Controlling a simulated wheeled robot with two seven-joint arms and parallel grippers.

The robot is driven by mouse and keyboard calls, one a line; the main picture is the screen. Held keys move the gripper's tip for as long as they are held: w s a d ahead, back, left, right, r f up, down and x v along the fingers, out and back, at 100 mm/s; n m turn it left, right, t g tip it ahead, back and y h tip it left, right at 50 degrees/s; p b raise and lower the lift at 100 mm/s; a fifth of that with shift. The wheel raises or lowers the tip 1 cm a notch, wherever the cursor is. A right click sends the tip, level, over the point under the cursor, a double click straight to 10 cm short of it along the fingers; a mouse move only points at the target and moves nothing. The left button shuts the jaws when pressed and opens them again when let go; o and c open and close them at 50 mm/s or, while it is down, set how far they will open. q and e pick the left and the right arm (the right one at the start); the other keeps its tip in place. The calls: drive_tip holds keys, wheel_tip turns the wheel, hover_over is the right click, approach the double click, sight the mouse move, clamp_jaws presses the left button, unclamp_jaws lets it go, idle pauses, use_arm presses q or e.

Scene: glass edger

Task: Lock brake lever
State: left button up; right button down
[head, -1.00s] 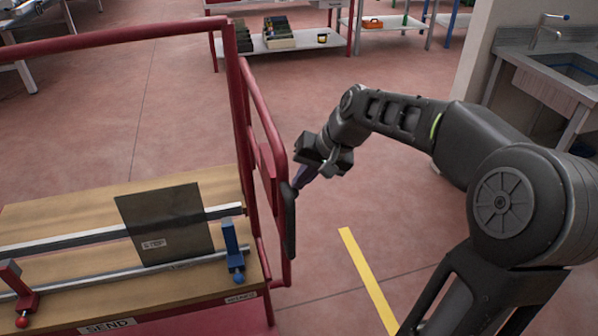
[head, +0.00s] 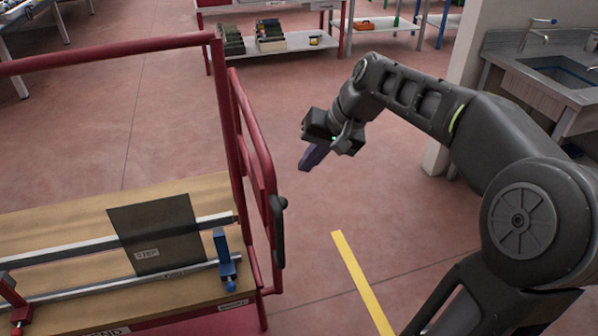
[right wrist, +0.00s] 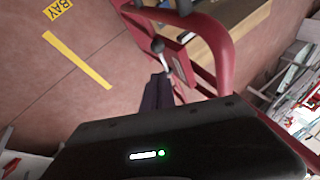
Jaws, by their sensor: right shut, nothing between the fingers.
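The brake lever shows in the right wrist view as a dark ball knob (right wrist: 158,46) on a short pale rod, beside a red plate of the trolley's end frame. In the head view its dark knob (head: 283,202) shows beside the upright black grip (head: 277,235) on the red trolley (head: 232,130). My right gripper (head: 306,164) is shut and empty, above and to the right of the knob in the head view, with a gap between. Its dark purple fingers (right wrist: 158,92) show in the right wrist view just below the knob. My left gripper is not in view.
The trolley's wooden deck (head: 60,220) carries metal rails, a dark panel (head: 157,234) and a blue clamp (head: 223,258). Open floor with a yellow line (head: 360,282) lies right of the trolley. A sink (head: 565,75) stands at the far right.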

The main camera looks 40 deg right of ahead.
drive_tip(key=v, duration=0.4)
drive_tip(key=shift+s+d+f, duration=0.1)
drive_tip(key=shift+s+f, duration=0.05)
drive_tip(key=shift+s, duration=0.05)
drive_tip(key=shift+d, duration=0.1)
